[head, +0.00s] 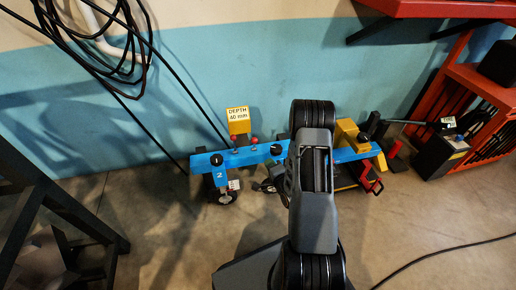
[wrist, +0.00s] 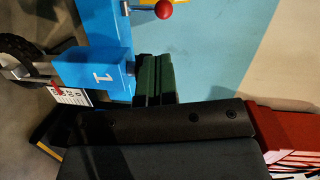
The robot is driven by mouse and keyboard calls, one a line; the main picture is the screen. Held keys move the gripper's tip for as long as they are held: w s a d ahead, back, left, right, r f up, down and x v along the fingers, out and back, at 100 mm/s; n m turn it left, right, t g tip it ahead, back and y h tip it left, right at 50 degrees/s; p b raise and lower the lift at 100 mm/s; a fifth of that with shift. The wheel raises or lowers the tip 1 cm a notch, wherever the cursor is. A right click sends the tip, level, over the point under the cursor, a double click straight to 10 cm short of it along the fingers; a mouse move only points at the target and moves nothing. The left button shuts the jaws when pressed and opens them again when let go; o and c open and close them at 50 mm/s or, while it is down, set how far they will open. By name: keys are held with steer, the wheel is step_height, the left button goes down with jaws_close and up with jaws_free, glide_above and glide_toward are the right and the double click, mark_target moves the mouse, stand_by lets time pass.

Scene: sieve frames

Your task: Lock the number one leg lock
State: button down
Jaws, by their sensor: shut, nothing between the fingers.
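In the wrist view, a blue block marked "1" (wrist: 95,75) sits at the lower end of a blue upright, next to a black wheel (wrist: 15,55). A small red part and a white printed label (wrist: 75,97) show just below it. A lever with a red ball (wrist: 164,10) sticks out to the right near the top. My gripper (wrist: 154,78) shows as dark green fingers, shut and empty, close to the right of the "1" block; I cannot tell if they touch it. In the head view, my arm hides the gripper and part of the blue beam (head: 240,157).
In the head view, the beam carries a "2" leg at its left and a yellow block with a "DEPTH 40 mm" sign (head: 238,121). A red rack (head: 482,95) stands right, a black frame (head: 60,205) left. Cables hang on the wall. The front floor is mostly clear.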

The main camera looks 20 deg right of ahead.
steer(key=shift+s+d+f+m+t, duration=0.1)
steer(key=shift+s+f+m+t, duration=0.5)
steer(key=shift+s+m, duration=0.35)
steer(key=shift+w, duration=0.15)
steer(key=w+b, duration=0.4)
steer(key=w, duration=1)
steer(key=shift+b, duration=0.4)
steer(key=shift+f, duration=0.1)
